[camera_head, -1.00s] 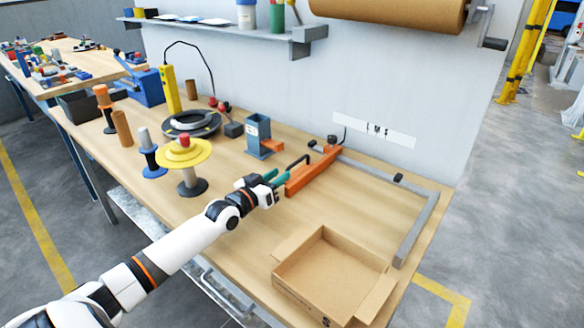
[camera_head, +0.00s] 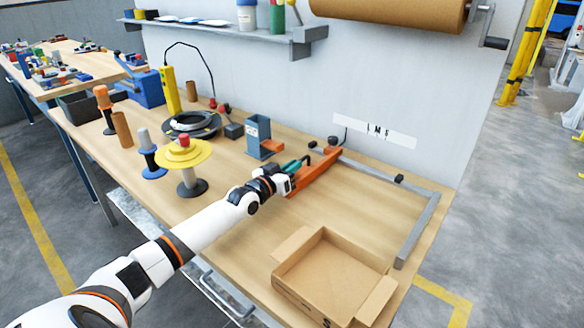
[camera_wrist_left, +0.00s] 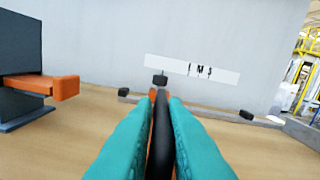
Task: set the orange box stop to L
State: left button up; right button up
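The orange box stop (camera_head: 318,173) is a long bar lying slantwise on the workbench, at the left end of a grey frame (camera_head: 418,228). A black handle (camera_head: 310,154) stands on it. My left gripper (camera_head: 298,164) reaches from the left to this handle. In the left wrist view, its teal fingers (camera_wrist_left: 161,120) lie close on both sides of the black handle (camera_wrist_left: 160,145) and look shut on it. The fingers hide part of the handle. A white label strip (camera_head: 374,131) on the wall bears several black marks, with M in the middle. My right gripper is not in view.
An open cardboard box (camera_head: 333,277) sits at the bench's front right. A blue-grey holder (camera_head: 258,137) with an orange part stands left of the stop. A yellow-topped spool (camera_head: 184,155) stands further left.

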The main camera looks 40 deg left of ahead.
pick_arm(q)
grip_shut()
jog(key=shift+d+r+p, duration=0.1)
jog(key=shift+d+p, duration=0.05)
jog(key=shift+p, duration=0.15)
jog(key=d+p, duration=0.6)
jog(key=shift+s+d+r, duration=0.2)
jog(key=shift+s+d, duration=0.1)
jog(key=shift+d+f, duration=0.2)
jog(key=shift+d, duration=0.3)
jog(key=o, duration=0.6)
grip_release()
